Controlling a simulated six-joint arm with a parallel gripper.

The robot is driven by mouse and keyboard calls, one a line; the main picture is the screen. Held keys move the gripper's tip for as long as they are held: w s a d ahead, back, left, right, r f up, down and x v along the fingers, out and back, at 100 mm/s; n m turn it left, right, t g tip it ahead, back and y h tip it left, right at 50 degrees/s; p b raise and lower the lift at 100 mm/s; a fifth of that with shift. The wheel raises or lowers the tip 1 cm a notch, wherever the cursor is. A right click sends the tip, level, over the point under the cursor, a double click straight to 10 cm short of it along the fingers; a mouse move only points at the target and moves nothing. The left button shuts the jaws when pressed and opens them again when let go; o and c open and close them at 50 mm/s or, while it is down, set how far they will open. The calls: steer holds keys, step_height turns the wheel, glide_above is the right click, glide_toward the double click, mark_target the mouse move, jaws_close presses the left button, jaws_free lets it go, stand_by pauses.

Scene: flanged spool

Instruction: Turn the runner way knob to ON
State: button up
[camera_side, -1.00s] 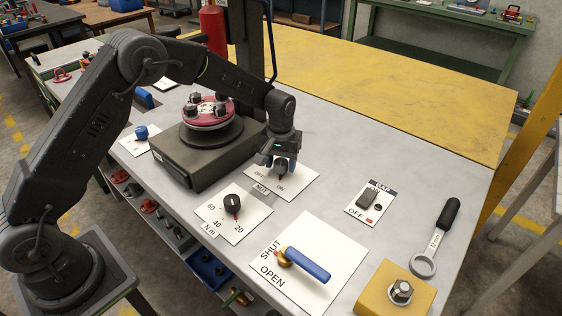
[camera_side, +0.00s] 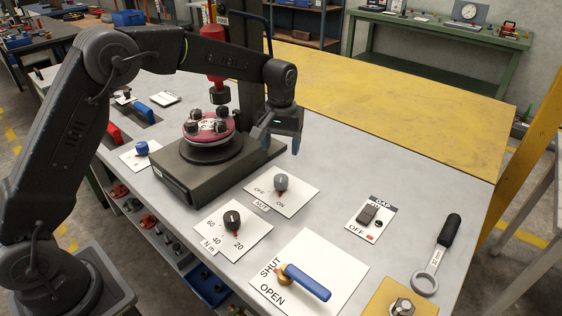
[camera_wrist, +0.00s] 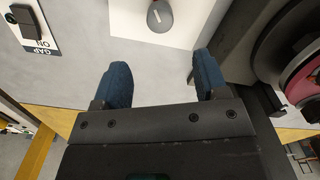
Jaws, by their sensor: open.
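The grey OFF/ON knob (camera_side: 281,184) sits on a white plate (camera_side: 298,197) whose small tag seems to read NUT. Its red-tipped pointer is toward the ON label. The knob is also at the top of the wrist view (camera_wrist: 160,16), with a pale line on it. My gripper (camera_side: 281,144) is open and empty, above and beyond the knob and clear of it. In the wrist view its two blue fingers (camera_wrist: 160,68) are well apart with bare bench between them.
The flanged spool (camera_side: 209,126) stands on a dark base (camera_side: 178,183) left of my gripper. A black dial (camera_side: 232,219), a blue-handled lever (camera_side: 307,281) and the GAP rocker switch (camera_side: 367,214) are nearby. A wrench (camera_side: 437,255) lies at right. The bench right of my gripper is clear.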

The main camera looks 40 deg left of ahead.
step_height(320, 180, up, 3)
steer(key=shift+f, duration=0.15)
steer(key=s+a+r+m+t, duration=0.1)
steer(key=s+r+m+t, duration=0.15)
steer(key=s+r, duration=1.05)
steer(key=s+a+f+m+t, duration=0.1)
steer(key=s+f+m+t, duration=0.1)
steer(key=s, duration=1.6)
step_height(320, 180, down, 2)
steer(key=shift+s+f+t, duration=0.1)
steer(key=shift+s+t, duration=0.2)
steer(key=shift+t, duration=0.25)
